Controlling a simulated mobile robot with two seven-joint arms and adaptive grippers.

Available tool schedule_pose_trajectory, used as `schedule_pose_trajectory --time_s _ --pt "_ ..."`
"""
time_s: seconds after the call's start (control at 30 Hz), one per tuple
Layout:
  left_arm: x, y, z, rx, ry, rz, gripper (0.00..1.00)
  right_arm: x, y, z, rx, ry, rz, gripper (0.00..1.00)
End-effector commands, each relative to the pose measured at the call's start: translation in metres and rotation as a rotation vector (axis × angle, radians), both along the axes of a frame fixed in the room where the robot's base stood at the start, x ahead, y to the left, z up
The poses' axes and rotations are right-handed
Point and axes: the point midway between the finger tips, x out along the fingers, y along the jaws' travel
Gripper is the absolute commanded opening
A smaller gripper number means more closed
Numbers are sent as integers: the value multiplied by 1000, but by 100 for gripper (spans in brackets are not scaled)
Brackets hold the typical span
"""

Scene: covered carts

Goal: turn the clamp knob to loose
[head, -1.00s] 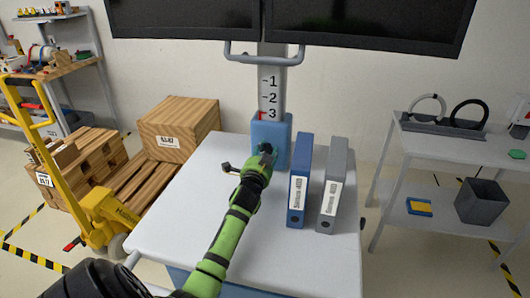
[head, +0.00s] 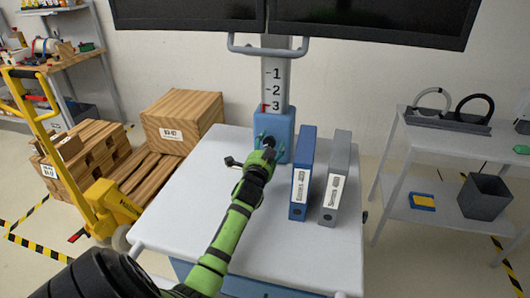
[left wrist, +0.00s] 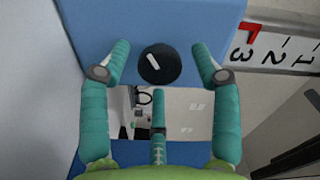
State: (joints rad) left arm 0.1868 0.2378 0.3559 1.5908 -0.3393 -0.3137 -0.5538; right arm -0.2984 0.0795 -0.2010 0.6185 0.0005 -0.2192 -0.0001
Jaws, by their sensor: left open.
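The clamp knob (left wrist: 160,64) is a round black disc with a white mark, on the face of a blue clamp block (left wrist: 105,18). The mark is tilted from upper left to lower right. In the head view the blue block (head: 287,120) sits around the foot of a grey column, at the back of the cart. My left gripper (head: 266,141) is in front of the block, its fingers spread. In the left wrist view its open teal fingers (left wrist: 161,50) stand left and right of the knob, with a third finger below it, none visibly touching it. My right gripper is not in view.
The column (head: 275,82) carries a 1-2-3 scale with a red mark near 3. A blue binder (head: 304,165) and a grey binder (head: 338,170) stand upright right of my left arm. Dark monitors (head: 370,22) hang above. The cart top (head: 195,185) is clear at left.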

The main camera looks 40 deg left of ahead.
Motion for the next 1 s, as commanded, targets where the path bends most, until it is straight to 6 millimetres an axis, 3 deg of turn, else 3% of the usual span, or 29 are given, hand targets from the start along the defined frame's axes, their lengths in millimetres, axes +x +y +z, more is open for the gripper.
schedule_pose_trajectory --time_s 0.5,0.7,1.0 --pt "-84 -48 -1 -3 3 -2 63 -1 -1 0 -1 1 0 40" --pt "-97 -55 -1 -2 2 -2 63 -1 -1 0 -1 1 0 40" --pt "-98 -56 -1 -2 1 -2 63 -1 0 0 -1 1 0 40"
